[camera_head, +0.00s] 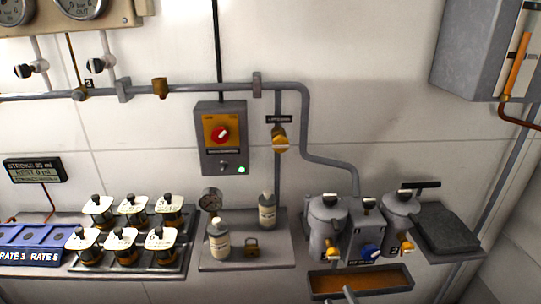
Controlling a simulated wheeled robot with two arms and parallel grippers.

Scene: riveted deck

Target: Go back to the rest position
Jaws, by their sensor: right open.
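Only a small grey part of my right gripper (346,294) shows at the bottom edge, in front of the orange-brown tray (318,291) below the twin grey filter housings (327,218). The rest of it is cut off by the frame. It is open, and nothing shows between its fingers. It looks clear of the shelf equipment. My left gripper is not in view.
A control box with a red knob (221,134) and grey pipes (190,88) line the wall.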

